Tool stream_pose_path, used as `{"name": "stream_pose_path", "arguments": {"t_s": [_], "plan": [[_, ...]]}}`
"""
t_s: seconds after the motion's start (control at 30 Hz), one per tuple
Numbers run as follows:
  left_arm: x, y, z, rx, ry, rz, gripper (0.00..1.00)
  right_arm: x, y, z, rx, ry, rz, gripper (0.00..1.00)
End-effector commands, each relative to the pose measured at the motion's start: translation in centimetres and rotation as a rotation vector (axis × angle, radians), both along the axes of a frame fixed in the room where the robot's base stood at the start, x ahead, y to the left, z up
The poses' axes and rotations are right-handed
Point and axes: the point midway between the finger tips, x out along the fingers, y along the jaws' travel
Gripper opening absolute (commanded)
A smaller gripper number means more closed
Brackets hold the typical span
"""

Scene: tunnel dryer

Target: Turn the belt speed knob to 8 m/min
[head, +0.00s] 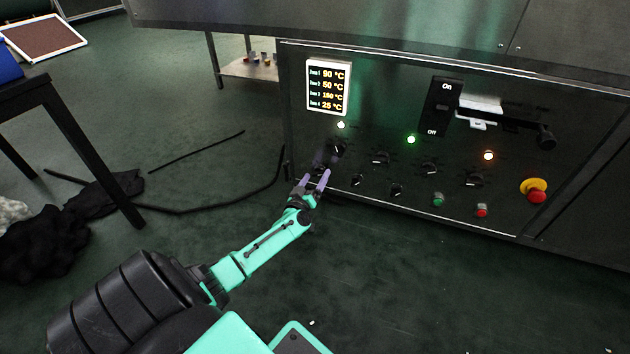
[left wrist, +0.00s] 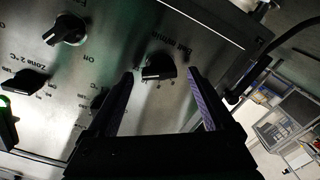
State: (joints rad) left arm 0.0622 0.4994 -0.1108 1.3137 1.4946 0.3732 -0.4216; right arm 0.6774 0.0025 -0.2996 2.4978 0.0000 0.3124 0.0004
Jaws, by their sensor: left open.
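The belt speed knob (left wrist: 158,67) is a black knob with a wing grip, near the panel's corner in the left wrist view. Small lettering and scale marks surround it, too blurred to read the setting. In the head view it is the dark knob (head: 337,148) at the left end of the knob row. My left gripper (head: 315,177) is open in front of the panel's lower left part. In the left wrist view the purple fingers of this gripper (left wrist: 162,74) stand on either side of the knob, with gaps on both sides. My right gripper is out of view.
The metal panel holds several other knobs (head: 380,158), a temperature display (head: 328,87), an On/Off switch (head: 440,107), green and red buttons, and a red emergency stop (head: 537,196) at right. Open floor (head: 400,290) lies below. A dark table (head: 50,110) stands at left.

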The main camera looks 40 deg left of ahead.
Motion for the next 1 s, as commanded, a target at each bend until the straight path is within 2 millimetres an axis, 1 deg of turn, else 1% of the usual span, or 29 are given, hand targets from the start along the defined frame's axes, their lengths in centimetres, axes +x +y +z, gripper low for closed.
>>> {"name": "stream_pose_path", "arguments": {"t_s": [0.1,0.17,0.2,0.27,0.3,0.33,0.67,0.87,1.0], "plan": [[-0.04,-0.01,0.04,0.000,0.000,0.000,0.86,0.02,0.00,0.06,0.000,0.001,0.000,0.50],[-0.05,-0.01,0.04,0.000,0.000,0.000,0.63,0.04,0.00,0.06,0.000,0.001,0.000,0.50],[-0.05,-0.01,0.03,0.000,0.000,0.000,0.48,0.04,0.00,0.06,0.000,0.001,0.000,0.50],[-0.06,-0.01,0.03,0.000,0.000,0.000,0.25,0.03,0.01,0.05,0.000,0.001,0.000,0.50],[-0.06,-0.02,0.02,0.000,0.000,0.000,0.10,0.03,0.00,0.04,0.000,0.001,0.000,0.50],[-0.07,-0.01,0.02,0.000,0.000,0.000,0.00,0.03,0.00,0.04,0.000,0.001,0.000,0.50],[-0.09,-0.02,-0.02,-0.035,-0.012,0.001,0.01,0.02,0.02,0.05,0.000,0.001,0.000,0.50],[-0.08,-0.03,-0.04,-0.128,-0.044,0.001,0.01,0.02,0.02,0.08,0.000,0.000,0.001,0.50],[-0.10,-0.01,-0.10,-0.229,-0.078,0.001,0.01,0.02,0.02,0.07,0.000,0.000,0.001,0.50]]}}
